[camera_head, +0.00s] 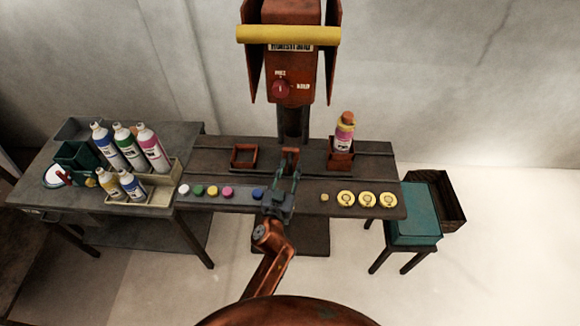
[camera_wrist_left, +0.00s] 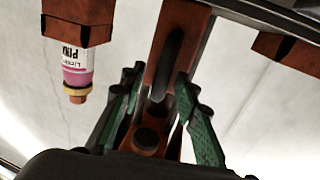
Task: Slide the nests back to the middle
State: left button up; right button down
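Two square red-brown nests stand on the dark bench under the press. The left nest (camera_head: 244,156) looks empty. The right nest (camera_head: 339,160) holds an upright bottle (camera_head: 345,133) with a pink and white label and an orange-brown top. A red-brown upright handle (camera_head: 290,153) stands between them. My left gripper (camera_head: 287,171) is at this handle, its fingers on either side. In the left wrist view the green fingers (camera_wrist_left: 160,88) are spread around the slotted handle (camera_wrist_left: 168,70); firm contact is not clear. The bottle (camera_wrist_left: 77,65) appears upside down there. My right gripper is out of view.
The red press (camera_head: 292,60) with a yellow bar and red knob rises behind. Several coloured caps (camera_head: 213,191) lie left on the front ledge, and yellow discs (camera_head: 367,199) lie right. A side table (camera_head: 80,200) holds bottles. A teal box (camera_head: 414,215) stands right.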

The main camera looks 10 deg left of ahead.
pick_arm(q)
jog(key=s+a, duration=0.1)
jog(key=s, duration=0.5)
jog(key=shift+s, duration=0.4)
